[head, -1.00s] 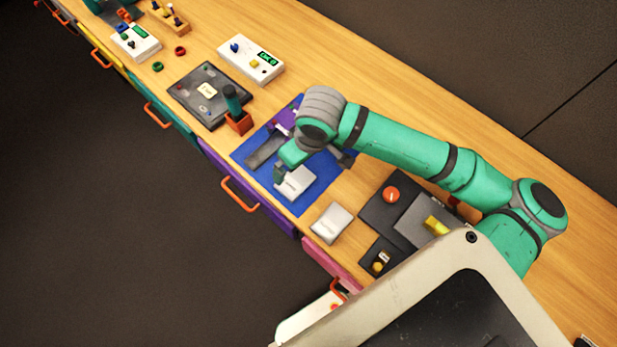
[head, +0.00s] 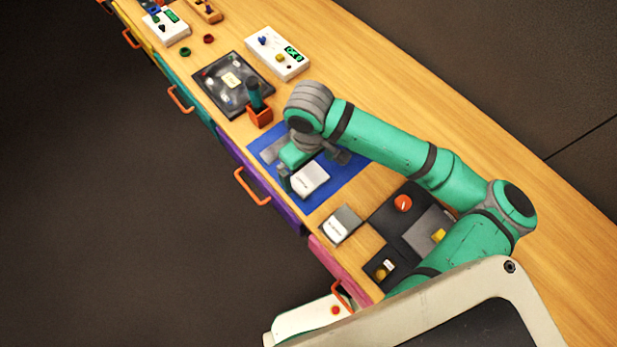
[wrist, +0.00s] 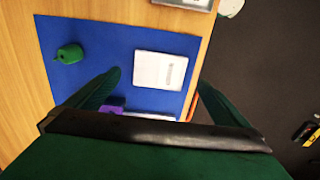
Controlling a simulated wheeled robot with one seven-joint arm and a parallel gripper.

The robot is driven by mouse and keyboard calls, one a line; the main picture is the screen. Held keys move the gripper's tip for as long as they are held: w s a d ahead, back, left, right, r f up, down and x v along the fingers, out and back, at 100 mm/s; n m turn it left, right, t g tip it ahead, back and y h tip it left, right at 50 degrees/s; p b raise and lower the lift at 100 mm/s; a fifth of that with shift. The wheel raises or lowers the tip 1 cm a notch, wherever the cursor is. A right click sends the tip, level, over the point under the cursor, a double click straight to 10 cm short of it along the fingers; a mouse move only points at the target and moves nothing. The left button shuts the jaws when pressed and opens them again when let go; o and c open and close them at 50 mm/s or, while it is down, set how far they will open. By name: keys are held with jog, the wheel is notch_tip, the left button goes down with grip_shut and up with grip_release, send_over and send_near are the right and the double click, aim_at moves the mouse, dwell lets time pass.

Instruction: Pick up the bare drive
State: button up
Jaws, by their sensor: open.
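A pale, flat, drive-like box with small dark print (head: 311,178) lies on the blue mat (head: 348,187). In the wrist view the box (wrist: 160,70) lies flat on the mat, between and slightly beyond my fingertips. A second silver box with a white label (head: 341,225) lies on the bare wood nearby; part of it shows at the top of the wrist view (wrist: 188,3). I cannot tell for certain which is the bare drive. My gripper (wrist: 158,82) is open and empty over the mat. In the head view the gripper (head: 298,165) partly covers the mat.
A small green object (wrist: 69,54) and a purple piece (wrist: 115,103) are on the mat. A black panel with a red knob (head: 403,203) stands to the right. An orange holder with a dark handle (head: 259,112) stands beyond the mat. The bench's front edge is close by.

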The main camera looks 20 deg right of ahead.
aim_at(308, 178)
jog(key=f, duration=0.5)
jog(key=shift+w, duration=0.2)
jog(key=shift+r, duration=0.1)
jog(key=shift+c, duration=0.3)
jog(key=c, duration=1)
jog(key=shift+o, duration=0.2)
